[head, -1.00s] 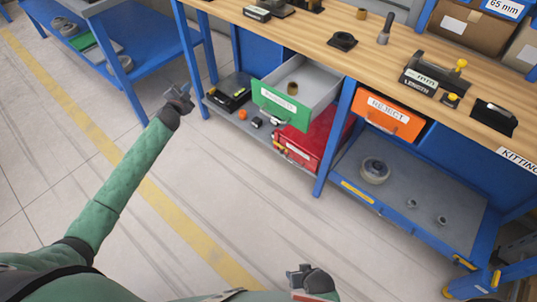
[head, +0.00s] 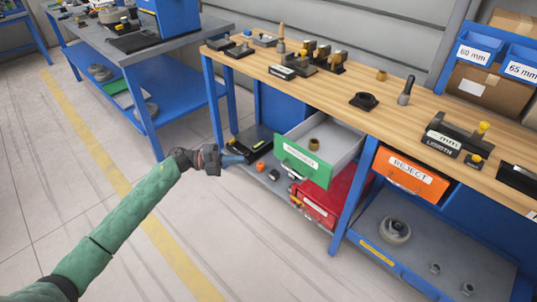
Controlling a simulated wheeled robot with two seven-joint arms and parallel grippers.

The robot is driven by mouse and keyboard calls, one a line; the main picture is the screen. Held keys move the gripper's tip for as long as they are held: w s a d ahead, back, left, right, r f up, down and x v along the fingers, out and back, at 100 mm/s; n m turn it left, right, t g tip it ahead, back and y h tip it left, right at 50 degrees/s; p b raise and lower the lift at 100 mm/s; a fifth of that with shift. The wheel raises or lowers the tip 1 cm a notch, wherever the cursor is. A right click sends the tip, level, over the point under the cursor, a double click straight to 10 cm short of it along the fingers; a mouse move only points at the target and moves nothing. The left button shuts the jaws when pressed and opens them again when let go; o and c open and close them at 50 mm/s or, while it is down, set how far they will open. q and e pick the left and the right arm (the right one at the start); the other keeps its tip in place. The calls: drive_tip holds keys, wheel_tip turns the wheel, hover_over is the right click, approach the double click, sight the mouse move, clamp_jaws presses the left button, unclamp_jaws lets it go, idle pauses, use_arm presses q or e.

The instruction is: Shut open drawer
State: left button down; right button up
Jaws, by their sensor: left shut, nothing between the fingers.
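The open drawer (head: 304,164) has a green front with a white label and grey walls. It is pulled out from under the wooden bench top, left of a blue leg. A small brown ring-shaped part (head: 314,145) stands inside it. My left gripper (head: 243,158) is shut and empty, to the left of the green front and apart from it, pointing right. My right gripper is out of view. The orange drawer (head: 411,175), labelled REJECT, sits under the bench to the right and looks shut.
The workbench (head: 340,88) carries several gauges and parts. A red box (head: 320,201) stands on the lower shelf beneath the green drawer. A black case (head: 250,142) and small parts lie beside it. The floor in front is clear.

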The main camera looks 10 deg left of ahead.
use_arm(q)
drive_tip(key=p, duration=0.1)
approach(287, 153)
drive_tip(key=s, duration=0.3)
drive_tip(key=w+d, duration=0.1)
drive_tip(key=d, duration=0.1)
drive_tip(key=w+d+p, duration=0.2)
drive_tip(key=d, duration=0.1)
drive_tip(key=shift+w+d, duration=0.25)
drive_tip(key=shift+d, duration=0.05)
drive_tip(key=shift+w+d, duration=0.15)
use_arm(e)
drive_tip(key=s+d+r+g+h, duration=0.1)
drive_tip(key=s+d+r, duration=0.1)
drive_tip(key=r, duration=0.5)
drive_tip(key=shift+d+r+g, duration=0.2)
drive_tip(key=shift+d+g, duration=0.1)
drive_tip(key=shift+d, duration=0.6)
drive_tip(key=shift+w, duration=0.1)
